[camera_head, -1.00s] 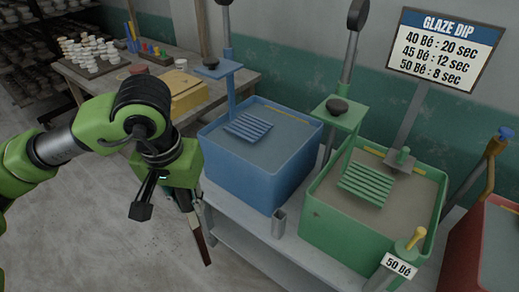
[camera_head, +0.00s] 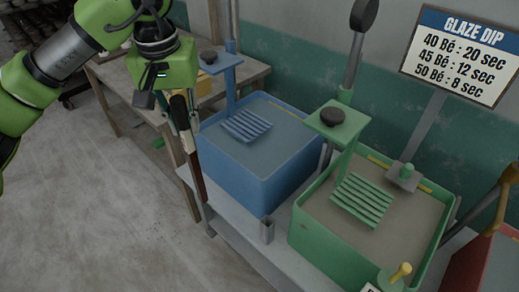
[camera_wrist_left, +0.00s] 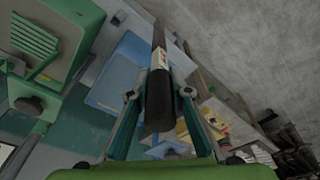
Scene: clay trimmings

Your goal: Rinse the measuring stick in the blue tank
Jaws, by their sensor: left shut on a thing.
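My left gripper (camera_head: 178,112) is shut on the measuring stick (camera_head: 187,137) by its thick dark upper end. The stick hangs down, slightly tilted, with a pale band and a reddish-brown lower part. It appears just left of the blue tank (camera_head: 262,188), outside its wall. In the left wrist view the stick (camera_wrist_left: 158,62) runs away from between the fingers (camera_wrist_left: 160,94), beside the blue tank (camera_wrist_left: 103,92). The tank is open, with grey-blue liquid and a blue slatted rack (camera_head: 246,126) at its surface. My right gripper is not in view.
A green tank (camera_head: 322,250) with its own rack stands to the right, and a red one (camera_head: 462,268) beyond. A small square metal holder (camera_head: 267,230) sits at the bench's front edge. A wooden table (camera_head: 118,75) stands behind my left arm.

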